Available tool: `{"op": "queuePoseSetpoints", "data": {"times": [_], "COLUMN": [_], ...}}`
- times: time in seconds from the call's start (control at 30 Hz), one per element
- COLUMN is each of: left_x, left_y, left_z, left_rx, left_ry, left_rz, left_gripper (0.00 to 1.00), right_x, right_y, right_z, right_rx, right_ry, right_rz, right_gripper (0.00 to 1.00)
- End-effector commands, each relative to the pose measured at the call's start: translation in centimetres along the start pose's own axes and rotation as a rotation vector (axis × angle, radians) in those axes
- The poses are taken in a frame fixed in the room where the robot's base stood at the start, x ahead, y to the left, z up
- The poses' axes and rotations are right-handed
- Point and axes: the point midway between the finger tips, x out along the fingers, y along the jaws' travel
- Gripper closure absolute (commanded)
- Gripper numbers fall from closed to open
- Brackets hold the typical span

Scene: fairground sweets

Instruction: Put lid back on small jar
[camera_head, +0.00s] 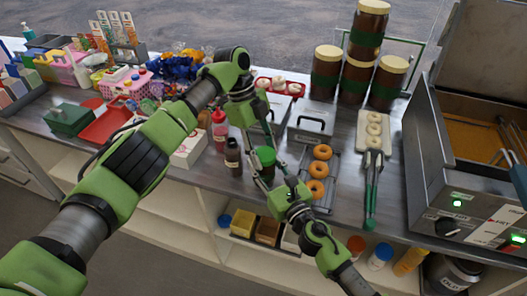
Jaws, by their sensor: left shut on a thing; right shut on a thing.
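The small jar (266,158), dark with a green band, stands near the front edge of the counter, left of the doughnut rack. My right gripper (260,178) comes in from the lower right and is shut on the small jar's lower part. My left gripper (251,136) reaches down from above, just over the jar's upper left side. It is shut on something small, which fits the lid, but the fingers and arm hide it. I cannot tell whether the lid touches the jar's rim.
A rack of doughnuts (318,170) and tongs (370,190) lie to the right. Large brown jars (325,75) are stacked behind. A fryer (440,170) bounds the right side. Steel-lidded containers (311,121) stand behind the jar.

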Motion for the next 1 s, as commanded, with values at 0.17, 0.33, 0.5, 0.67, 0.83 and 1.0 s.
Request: {"op": "queuePoseSetpoints", "data": {"times": [0.17,0.33,0.5,0.67,0.83,1.0], "left_x": [-0.1,-0.1,-0.1,-1.4,-3.5,-4.3], "left_y": [0.0,0.0,0.0,-0.1,-0.1,0.0], "left_z": [0.1,0.1,0.0,-0.4,-1.2,-1.5], "left_rx": [-0.002,-0.002,-0.002,-0.001,-0.001,-0.002], "left_ry": [-0.003,-0.002,-0.001,-0.001,0.0,-0.001], "left_rz": [-0.003,-0.002,-0.002,-0.004,-0.004,-0.001], "left_gripper": [0.42,0.42,0.42,0.42,0.42,0.42], "right_x": [0.0,0.0,0.0,0.0,0.0,0.0], "right_y": [0.0,0.0,0.0,0.0,0.0,0.0], "right_z": [-0.1,-0.1,-0.1,-0.1,-0.1,-0.1], "right_rx": [0.001,0.001,0.001,0.001,0.001,0.001], "right_ry": [0.001,0.001,0.001,0.001,0.001,0.001], "right_rz": [-0.001,-0.001,-0.001,-0.001,-0.001,-0.001], "right_gripper": [1.0,1.0,1.0,1.0,1.0,1.0]}}
